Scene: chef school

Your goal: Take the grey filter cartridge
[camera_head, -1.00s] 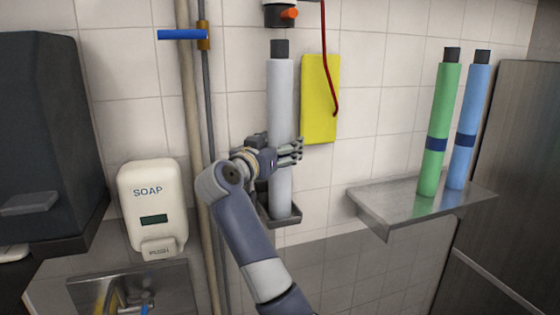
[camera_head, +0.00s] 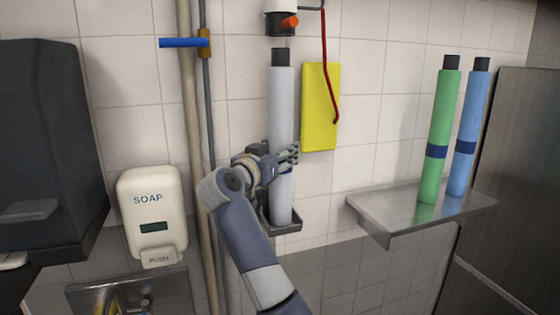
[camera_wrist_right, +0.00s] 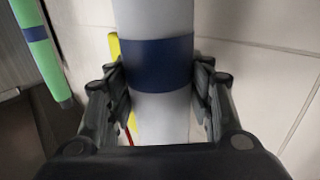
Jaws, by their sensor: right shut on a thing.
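The grey filter cartridge (camera_head: 281,105) stands upright against the tiled wall, a tall pale tube with a dark cap at the top. Its foot is in a small dark bracket (camera_head: 288,226). Above it is a white filter head (camera_head: 281,18) with an orange knob, and the cap is below it. My right gripper (camera_head: 287,158) is shut on the cartridge at about mid-height. In the right wrist view the fingers (camera_wrist_right: 160,100) press on both sides of the grey cartridge (camera_wrist_right: 155,18) at its dark blue band (camera_wrist_right: 156,63). My left gripper is not in view.
A metal shelf (camera_head: 385,215) at the right holds a green cartridge (camera_head: 436,120) and a blue cartridge (camera_head: 468,115). A yellow cloth-like panel (camera_head: 319,130) and a red tube (camera_head: 325,60) are close on the right. Pipes (camera_head: 190,120) and a soap dispenser (camera_head: 153,215) are on the left.

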